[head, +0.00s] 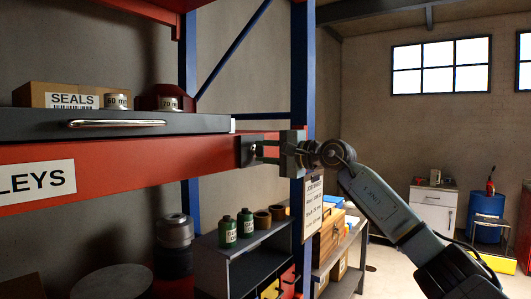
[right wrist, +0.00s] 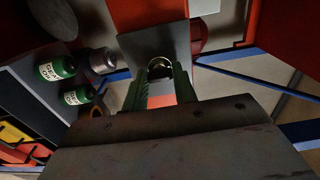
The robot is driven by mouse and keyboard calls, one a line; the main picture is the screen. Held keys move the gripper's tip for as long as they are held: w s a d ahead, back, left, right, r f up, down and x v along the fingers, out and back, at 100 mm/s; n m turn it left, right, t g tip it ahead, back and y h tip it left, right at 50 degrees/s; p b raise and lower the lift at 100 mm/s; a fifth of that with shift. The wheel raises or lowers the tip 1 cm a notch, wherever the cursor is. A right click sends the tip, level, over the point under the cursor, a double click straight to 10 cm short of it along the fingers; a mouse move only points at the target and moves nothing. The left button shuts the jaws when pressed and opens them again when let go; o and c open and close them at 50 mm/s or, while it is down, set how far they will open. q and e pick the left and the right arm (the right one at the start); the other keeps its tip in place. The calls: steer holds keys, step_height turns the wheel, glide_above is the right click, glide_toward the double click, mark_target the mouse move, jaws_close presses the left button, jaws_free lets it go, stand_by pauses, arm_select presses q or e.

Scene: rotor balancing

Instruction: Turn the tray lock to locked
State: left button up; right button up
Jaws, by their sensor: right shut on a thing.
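The tray lock (head: 247,151) is a dark plate with a small knob at the right end of the red shelf beam. The black tray (head: 40,124) with a chrome handle sits just above the beam. My right gripper (head: 263,152) reaches the lock from the right and is shut on its knob. In the right wrist view the lock's grey plate (right wrist: 152,45) lies ahead, and a round metal ring shows between the fingers (right wrist: 161,80). The fingers hide part of the knob, and I cannot read its lock position. My left gripper is not in view.
A SEALS box (head: 72,96) and round parts stand on the tray. A blue rack post (head: 302,100) rises close to my right gripper. Below are green bottles (head: 228,232) on a dark shelf unit, and a workbench (head: 345,255) with wooden boxes. Floor at the right is open.

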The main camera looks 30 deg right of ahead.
steer(key=o, duration=1)
steer(key=b+v, duration=0.5)
steer(key=v, duration=0.8)
steer(key=shift+s, duration=0.2)
